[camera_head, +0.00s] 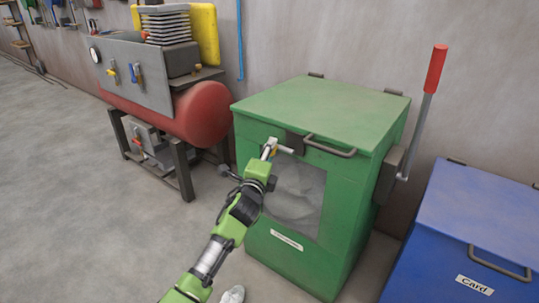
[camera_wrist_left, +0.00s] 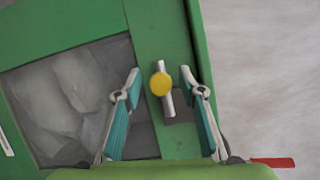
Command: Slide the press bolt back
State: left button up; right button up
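The green press (camera_head: 320,105) stands against the wall in the head view, with a window in its front. Its bolt is a short silver bar (camera_wrist_left: 168,103) with a round yellow knob (camera_wrist_left: 161,84), on the green frame beside the window in the left wrist view. A dark plate (camera_wrist_left: 181,109) lies beside the bar. My left gripper (camera_head: 268,150) is at the upper left of the press front. In the left wrist view its fingers (camera_wrist_left: 161,76) are spread, one either side of the bolt, with gaps visible. The fingertips partly hide the bolt in the head view. My right gripper is not in view.
A handle bar (camera_head: 330,146) sticks out from the lid's front edge. A red-tipped lever (camera_head: 430,90) rises at the press's right side. A blue card bin (camera_head: 480,215) stands right, and a red compressor tank (camera_head: 200,112) left. The floor at left is open.

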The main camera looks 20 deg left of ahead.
pick_arm(q)
jog(key=shift+w, duration=0.1)
grip_shut()
jog(key=a, duration=0.1)
jog(key=w+a, duration=0.1)
jog(key=a, duration=0.1)
jog(key=a+p, duration=0.1)
jog(key=shift+w+a+r, duration=0.15)
jog(key=shift+w+a, duration=0.15)
jog(key=shift+c, duration=1.8)
grip_release()
jog(key=o, duration=0.4)
jog(key=shift+a, duration=0.1)
jog(key=shift+c, duration=0.2)
